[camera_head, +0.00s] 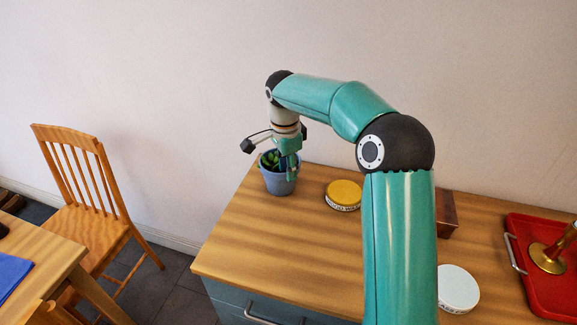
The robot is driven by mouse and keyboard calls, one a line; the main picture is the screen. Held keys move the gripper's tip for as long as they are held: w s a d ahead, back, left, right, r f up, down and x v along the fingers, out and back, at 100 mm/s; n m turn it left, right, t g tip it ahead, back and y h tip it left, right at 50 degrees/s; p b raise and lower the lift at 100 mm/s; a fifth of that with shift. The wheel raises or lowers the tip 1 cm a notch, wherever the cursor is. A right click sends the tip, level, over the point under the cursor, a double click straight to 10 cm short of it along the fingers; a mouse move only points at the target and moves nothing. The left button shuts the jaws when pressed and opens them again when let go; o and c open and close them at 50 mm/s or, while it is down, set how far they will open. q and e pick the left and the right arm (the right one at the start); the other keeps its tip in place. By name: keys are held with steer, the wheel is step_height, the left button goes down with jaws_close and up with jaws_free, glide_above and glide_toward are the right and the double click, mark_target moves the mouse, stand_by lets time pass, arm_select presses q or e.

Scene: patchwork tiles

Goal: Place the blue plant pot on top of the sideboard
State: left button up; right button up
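The blue plant pot (277,183) holds a green plant. It is upright at the back left corner of the wooden-topped sideboard (262,245). I cannot tell whether its base rests on the top or hangs just above it. My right gripper (291,168) points down at the pot's right rim, its fingers overlapping the rim and plant. The view does not show clearly whether the fingers are closed on the rim. My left gripper is out of view.
A yellow-lidded round tin (343,194), a white-lidded tin (457,287), a dark wooden block (446,215) and a red tray (556,295) with a brass object (549,257) are on the sideboard. A chair (85,205) and table (35,255) stand left. The sideboard's front left is clear.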

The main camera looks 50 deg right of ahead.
steer(key=shift+r, duration=0.1)
step_height(320, 180, up, 12)
steer(key=a+p, duration=0.1)
steer(key=shift+s+p, duration=0.2)
steer(key=shift+p, duration=0.2)
stand_by(0.5)
